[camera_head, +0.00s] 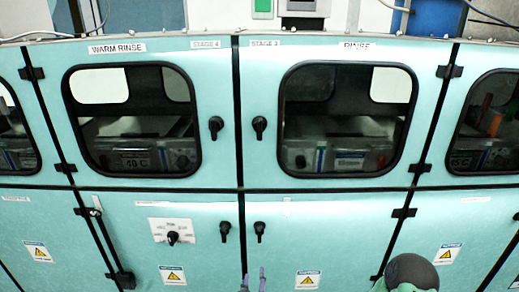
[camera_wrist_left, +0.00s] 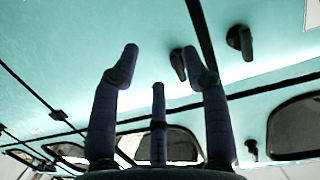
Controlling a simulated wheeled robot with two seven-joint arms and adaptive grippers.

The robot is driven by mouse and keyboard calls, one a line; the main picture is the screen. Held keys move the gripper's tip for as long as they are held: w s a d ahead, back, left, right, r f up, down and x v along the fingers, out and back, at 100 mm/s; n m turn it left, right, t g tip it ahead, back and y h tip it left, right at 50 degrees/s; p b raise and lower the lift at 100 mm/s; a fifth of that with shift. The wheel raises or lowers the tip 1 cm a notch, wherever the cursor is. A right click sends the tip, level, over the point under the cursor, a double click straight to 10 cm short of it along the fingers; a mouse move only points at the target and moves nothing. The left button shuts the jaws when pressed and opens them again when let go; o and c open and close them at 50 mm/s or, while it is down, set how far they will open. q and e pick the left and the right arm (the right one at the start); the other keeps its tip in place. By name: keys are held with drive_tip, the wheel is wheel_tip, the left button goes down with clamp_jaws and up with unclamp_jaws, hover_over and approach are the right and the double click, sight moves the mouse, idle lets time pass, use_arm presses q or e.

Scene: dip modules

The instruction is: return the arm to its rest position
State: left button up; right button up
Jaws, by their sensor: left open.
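My left gripper (camera_head: 253,281) shows only as purple fingertips at the bottom edge of the head view, in front of the lower teal doors. In the left wrist view my left gripper (camera_wrist_left: 165,62) has its dark fingers spread apart, with nothing between them. Beyond the fingers are the teal panel and a black handle (camera_wrist_left: 240,41). Most of my left arm is out of the head view.
A teal cabinet wall fills the head view. It has a left window door (camera_head: 132,120), a right window door (camera_head: 345,120), and black handles (camera_head: 216,127) that stick out. A black knob (camera_head: 172,237) sits on a white plate below. Warning labels (camera_head: 308,279) mark the lower doors.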

use_arm(q)
drive_tip(key=s+a+f+g+p, duration=0.1)
drive_tip(key=s+a+f+g, duration=0.15)
drive_tip(key=f, duration=0.35)
drive_tip(key=s+a+f+g+h, duration=0.1)
drive_tip(key=f+g, duration=0.2)
drive_tip(key=f, duration=0.2)
drive_tip(key=s+a+f+g+p, duration=0.1)
drive_tip(key=s+a+f+g, duration=0.1)
drive_tip(key=f, duration=0.4)
drive_tip(key=s+a+f+n+g+h+p, duration=0.1)
drive_tip(key=s+f+g, duration=0.3)
drive_tip(key=s, duration=0.4)
drive_tip(key=s+a+f+n+g+h, duration=0.1)
drive_tip(key=s+a+f+g, duration=0.1)
drive_tip(key=s+f, duration=0.3)
drive_tip(key=s+g, duration=0.1)
drive_tip(key=s, duration=0.2)
drive_tip(key=shift+s+a+f+n+g+p, duration=0.2)
drive_tip(key=shift+s+a+n+g+p, duration=0.1)
drive_tip(key=shift+s+g+p, duration=0.1)
